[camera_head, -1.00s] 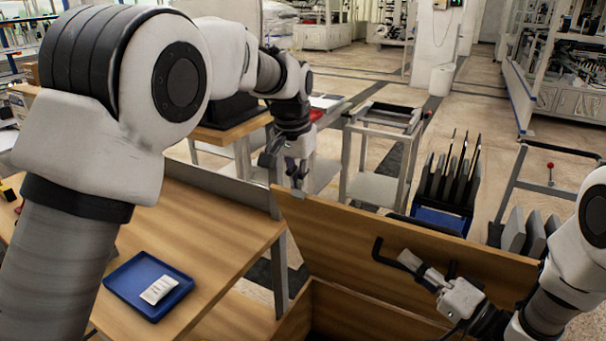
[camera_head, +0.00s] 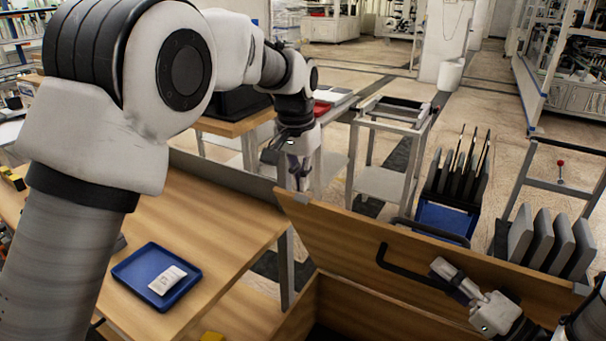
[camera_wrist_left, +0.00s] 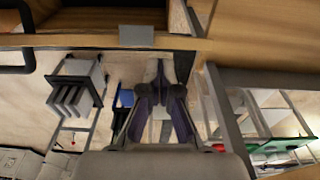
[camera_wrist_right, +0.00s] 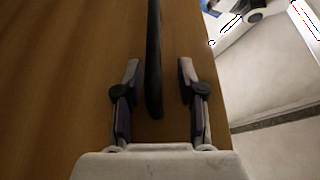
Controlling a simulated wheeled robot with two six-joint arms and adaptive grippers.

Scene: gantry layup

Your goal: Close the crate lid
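The crate lid (camera_head: 345,225) is a wooden panel standing open and tilted, with a black bar handle (camera_head: 383,258) on its face. The crate (camera_head: 350,308) is below it, with a dark interior partly visible. My left gripper (camera_head: 299,182) is by the lid's upper left corner. In the left wrist view (camera_wrist_left: 160,92) its fingers converge, with nothing seen between them. My right gripper (camera_head: 450,272) is at the handle. In the right wrist view its fingers (camera_wrist_right: 158,75) are spread, with the handle bar (camera_wrist_right: 154,60) between them and gaps on both sides.
A wooden table (camera_head: 215,215) with a blue tray (camera_head: 125,270) holding a white packet (camera_head: 167,281) stands left of the crate. Behind the lid are a grey cart (camera_head: 385,180), a blue rack with dark panels (camera_head: 450,215) and several grey slabs (camera_head: 545,243).

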